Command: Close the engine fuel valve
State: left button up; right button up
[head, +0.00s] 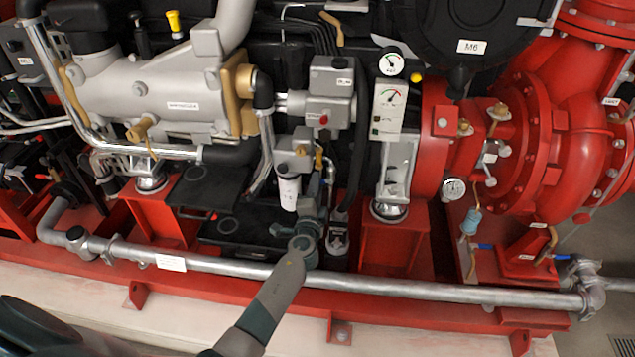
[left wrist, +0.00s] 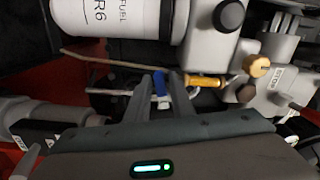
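The white fuel filter (head: 288,192) hangs under a grey housing in the head view. Its "FUEL" lettering shows in the left wrist view (left wrist: 110,18). Just beside it is a small valve with a blue lever (left wrist: 161,84) and a brass-yellow piece (left wrist: 203,81) to its right. The brass-yellow piece also shows in the head view (head: 318,157). My left gripper (left wrist: 162,80) points at this valve, its two fingers apart on either side of the blue lever. Whether they touch it cannot be told. My right gripper is not in view.
A silver pipe (head: 225,264) runs along the red base frame (head: 405,308) below my left wrist. The grey engine block (head: 165,92) is at the left, and the red pump casing (head: 570,130) at the right. Grey fittings with a brass knob (left wrist: 256,66) crowd the valve's right side.

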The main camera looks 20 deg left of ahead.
pick_arm(q)
jog(key=shift+w+a, duration=0.2)
jog(key=shift+w, duration=0.5)
grip_shut()
jog(key=shift+r+m, duration=0.2)
jog(key=shift+m, duration=0.45)
jog(key=shift+r+m, duration=0.2)
jog(key=shift+m, duration=0.45)
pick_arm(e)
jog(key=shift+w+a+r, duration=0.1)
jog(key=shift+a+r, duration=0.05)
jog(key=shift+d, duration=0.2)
pick_arm(q)
grip_release()
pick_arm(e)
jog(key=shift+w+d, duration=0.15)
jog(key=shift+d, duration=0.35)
